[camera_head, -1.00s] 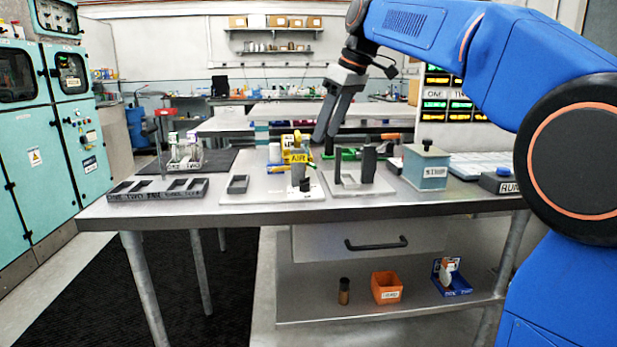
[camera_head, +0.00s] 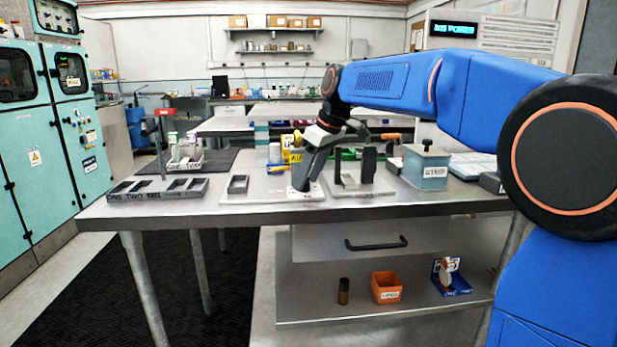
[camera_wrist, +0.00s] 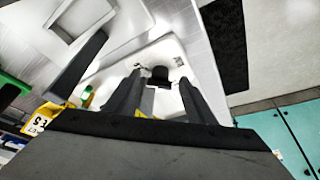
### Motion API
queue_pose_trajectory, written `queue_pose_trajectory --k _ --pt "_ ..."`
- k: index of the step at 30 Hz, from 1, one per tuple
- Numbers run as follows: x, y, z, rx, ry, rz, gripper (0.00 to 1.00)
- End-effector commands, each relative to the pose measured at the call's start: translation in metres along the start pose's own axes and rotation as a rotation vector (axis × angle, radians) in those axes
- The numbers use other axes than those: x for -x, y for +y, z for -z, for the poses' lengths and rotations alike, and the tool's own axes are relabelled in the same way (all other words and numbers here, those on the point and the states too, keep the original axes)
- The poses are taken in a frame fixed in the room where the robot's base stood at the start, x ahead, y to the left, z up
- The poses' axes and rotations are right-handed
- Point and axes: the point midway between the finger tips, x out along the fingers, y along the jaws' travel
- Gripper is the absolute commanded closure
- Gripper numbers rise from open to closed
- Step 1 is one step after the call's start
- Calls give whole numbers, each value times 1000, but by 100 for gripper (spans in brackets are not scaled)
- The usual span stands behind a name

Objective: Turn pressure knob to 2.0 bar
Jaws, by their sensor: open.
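In the wrist view a small black knob (camera_wrist: 160,75) shows between the fingertips, on a white panel. A finger stands on each side of it; I cannot tell whether they touch it. In the head view the knob is hidden by my gripper. No dial reading is legible. A yellow part marked AIR (camera_head: 297,141) is partly hidden behind my gripper.
To the right stand a grey upright fixture (camera_head: 369,165) and a teal box with a black knob on top (camera_head: 426,172). A dark slotted tray (camera_head: 158,189) lies at left, near the table's front edge. A rack of small items (camera_head: 186,160) stands on a dark mat.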

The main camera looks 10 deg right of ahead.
Motion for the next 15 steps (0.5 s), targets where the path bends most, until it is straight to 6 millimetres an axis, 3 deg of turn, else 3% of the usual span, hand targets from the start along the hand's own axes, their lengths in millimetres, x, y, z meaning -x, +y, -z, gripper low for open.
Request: queue_pose_trajectory --k 9,14,15 --pt "-2 0 0 0 0 0 50" --pt "-2 0 0 0 0 0 88" --pt "-2 0 0 0 0 0 91"
